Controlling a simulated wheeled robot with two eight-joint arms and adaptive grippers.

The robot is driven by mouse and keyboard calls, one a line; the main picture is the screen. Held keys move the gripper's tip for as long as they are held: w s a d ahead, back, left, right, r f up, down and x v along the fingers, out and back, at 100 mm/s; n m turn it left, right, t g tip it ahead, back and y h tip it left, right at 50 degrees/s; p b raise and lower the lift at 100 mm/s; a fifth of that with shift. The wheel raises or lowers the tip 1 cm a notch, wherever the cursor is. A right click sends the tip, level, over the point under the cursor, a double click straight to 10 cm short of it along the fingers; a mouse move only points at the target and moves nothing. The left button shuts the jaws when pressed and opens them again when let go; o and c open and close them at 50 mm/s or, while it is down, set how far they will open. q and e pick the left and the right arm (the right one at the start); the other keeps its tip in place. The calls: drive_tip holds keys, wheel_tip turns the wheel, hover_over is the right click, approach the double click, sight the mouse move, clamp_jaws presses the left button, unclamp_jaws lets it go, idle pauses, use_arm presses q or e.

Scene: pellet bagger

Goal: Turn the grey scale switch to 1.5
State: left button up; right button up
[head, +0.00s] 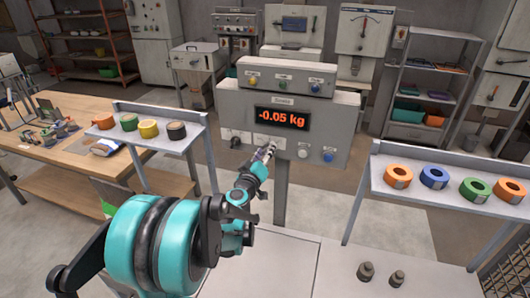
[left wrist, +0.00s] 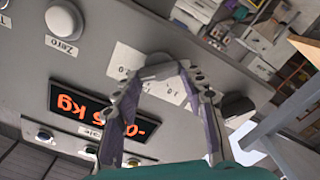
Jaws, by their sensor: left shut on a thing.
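The scale box (head: 250,112) stands on a post in the middle of the head view, its red display (head: 282,117) reading -0.05 kg. My left gripper (head: 268,151) reaches its lower front panel and is shut on the grey scale switch. In the left wrist view my left gripper (left wrist: 165,70) has its fingertips around the grey switch (left wrist: 158,61), which they largely cover. A white label (left wrist: 130,60) with partly hidden numbers lies behind the fingers. The switch's setting cannot be read. My right gripper is not in view.
A dark knob (left wrist: 237,107) sits beside the held switch, and a white Zero button (left wrist: 63,20) on its other side. A blue button (head: 328,157) is at the panel's right. Shelves with coloured rolls (head: 435,178) flank the scale. Two weights (head: 366,271) stand at front right.

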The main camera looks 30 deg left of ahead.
use_arm(q)
drive_tip(key=shift+n, duration=0.3)
drive_tip(key=n+b, duration=0.1)
drive_tip(key=n, duration=0.3)
drive_tip(key=shift+a+f, duration=0.1)
drive_tip(key=shift+f, duration=0.05)
drive_tip(key=n, duration=0.5)
drive_tip(key=shift+b, duration=0.4)
drive_tip(key=shift+f, duration=0.1)
drive_tip(key=o, duration=1.2)
drive_tip(key=shift+c, duration=0.2)
drive_tip(key=shift+s, duration=0.1)
